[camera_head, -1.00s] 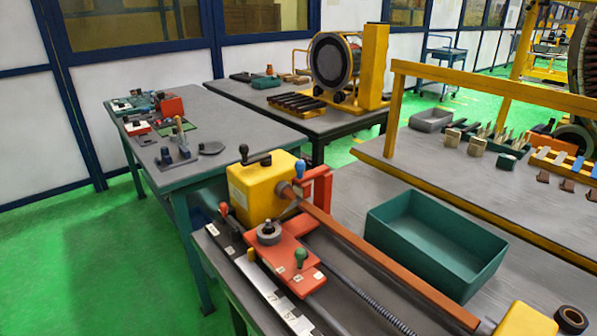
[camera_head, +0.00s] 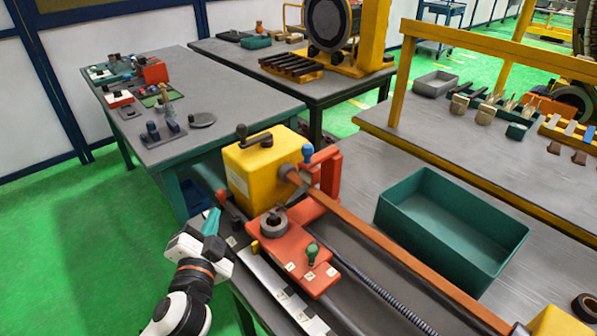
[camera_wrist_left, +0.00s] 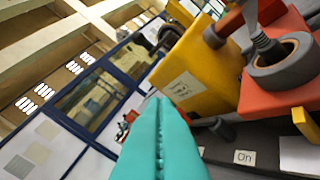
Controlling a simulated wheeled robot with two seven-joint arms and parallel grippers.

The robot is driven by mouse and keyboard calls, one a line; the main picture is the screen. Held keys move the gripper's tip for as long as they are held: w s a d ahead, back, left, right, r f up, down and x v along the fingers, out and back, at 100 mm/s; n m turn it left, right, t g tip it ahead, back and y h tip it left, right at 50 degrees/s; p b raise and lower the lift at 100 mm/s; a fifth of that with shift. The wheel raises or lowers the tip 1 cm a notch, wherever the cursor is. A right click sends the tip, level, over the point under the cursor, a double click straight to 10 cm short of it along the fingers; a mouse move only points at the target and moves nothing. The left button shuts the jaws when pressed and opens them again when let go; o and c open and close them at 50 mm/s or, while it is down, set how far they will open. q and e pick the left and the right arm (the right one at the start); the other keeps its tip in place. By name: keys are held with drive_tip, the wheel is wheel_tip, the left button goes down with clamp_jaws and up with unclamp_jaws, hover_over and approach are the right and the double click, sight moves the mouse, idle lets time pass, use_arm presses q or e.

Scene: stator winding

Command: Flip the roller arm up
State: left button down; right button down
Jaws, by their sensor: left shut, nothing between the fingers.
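A winding machine with a yellow headstock box (camera_head: 263,171) and an orange carriage (camera_head: 294,253) stands on the near bench. A grey roller (camera_head: 273,226) lies on the carriage by a short dark arm; whether this is the roller arm I cannot tell for sure. In the left wrist view the grey roller (camera_wrist_left: 287,62) is at the upper right, beside the yellow box (camera_wrist_left: 198,65). My left gripper (camera_head: 211,221), with teal fingers, is shut and empty, left of the carriage and apart from it. Its closed fingers (camera_wrist_left: 158,105) fill the lower middle of the wrist view. My right gripper is not in view.
A red-knobbed lever (camera_head: 223,195), a blue knob (camera_head: 308,152) and a green knob (camera_head: 312,251) stick up around the machine. A long brown bar (camera_head: 400,260) runs right from the box. A green bin (camera_head: 450,225) stands behind it. Open floor lies left.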

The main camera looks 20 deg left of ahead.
use_arm(q)
drive_tip(key=w+d+r+m+h, duration=0.1)
drive_tip(key=d+r+m+h, duration=0.7)
drive_tip(key=m, duration=0.5)
drive_tip(key=d+r+m+h, duration=0.4)
drive_tip(key=r+m+h, duration=0.2)
drive_tip(key=m+h, duration=0.55)
drive_tip(key=w+a+f+m+g+y, duration=0.4)
drive_tip(key=f+m+y, duration=0.3)
drive_tip(key=m, duration=0.4)
drive_tip(key=shift+w+f+g, duration=0.35)
drive_tip(key=shift+w+g, duration=0.4)
drive_tip(key=shift+g, duration=0.15)
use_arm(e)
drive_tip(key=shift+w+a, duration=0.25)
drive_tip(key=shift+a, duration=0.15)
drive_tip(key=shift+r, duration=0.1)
